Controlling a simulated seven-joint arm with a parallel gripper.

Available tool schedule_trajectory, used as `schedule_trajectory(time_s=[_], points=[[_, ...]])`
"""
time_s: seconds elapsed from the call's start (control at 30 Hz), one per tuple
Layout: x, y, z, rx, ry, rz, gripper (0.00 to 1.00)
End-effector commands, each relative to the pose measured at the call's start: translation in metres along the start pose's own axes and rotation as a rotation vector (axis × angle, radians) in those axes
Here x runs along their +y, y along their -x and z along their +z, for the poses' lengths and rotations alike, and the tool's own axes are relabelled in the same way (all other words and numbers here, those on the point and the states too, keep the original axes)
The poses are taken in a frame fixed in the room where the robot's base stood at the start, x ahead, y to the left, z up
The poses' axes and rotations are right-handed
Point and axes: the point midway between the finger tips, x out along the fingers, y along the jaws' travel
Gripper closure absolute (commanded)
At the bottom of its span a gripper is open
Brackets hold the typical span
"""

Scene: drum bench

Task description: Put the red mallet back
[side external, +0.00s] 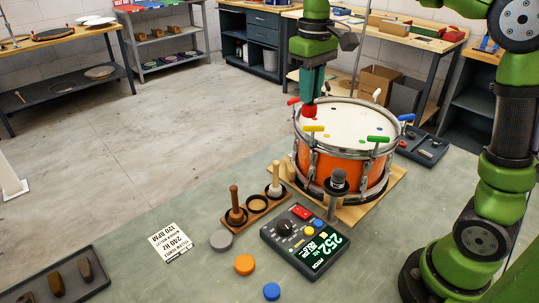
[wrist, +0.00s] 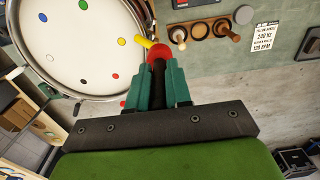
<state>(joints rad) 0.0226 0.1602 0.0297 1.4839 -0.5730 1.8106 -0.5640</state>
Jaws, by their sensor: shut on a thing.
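The red mallet (wrist: 157,54) has a round red head and a dark shaft. My gripper (wrist: 159,80) has teal fingers and is shut on the shaft, with the head pointing away from the palm. In the side view the red head hangs below my gripper (side external: 312,88), over the left part of the drum (side external: 347,160). I cannot tell whether it touches the drumhead. A wooden rack (side external: 264,207) stands in front of the drum. It holds a brown mallet (side external: 234,200) at its left end and a pale mallet (side external: 275,176) at its right end. The middle ring (side external: 253,204) is empty.
Coloured tension keys, including a yellow one (side external: 313,128) and a green one (side external: 378,139), stick up around the drum rim. A metronome box (side external: 304,240), a printed card (side external: 170,242) and several coloured discs lie in front. A dark tray (side external: 88,289) is at lower left.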

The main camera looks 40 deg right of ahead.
Motion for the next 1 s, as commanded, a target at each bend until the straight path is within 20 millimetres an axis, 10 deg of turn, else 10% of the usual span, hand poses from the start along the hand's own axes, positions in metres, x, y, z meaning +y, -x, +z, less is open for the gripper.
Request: schedule_trajectory(time_s=[0.2, 1.0], points=[[0.000, 0.037, 0.000, 0.005, -0.003, -0.002, 1.00], [-0.113, 0.026, -0.053, -0.001, 0.947, -0.002, 1.00]])
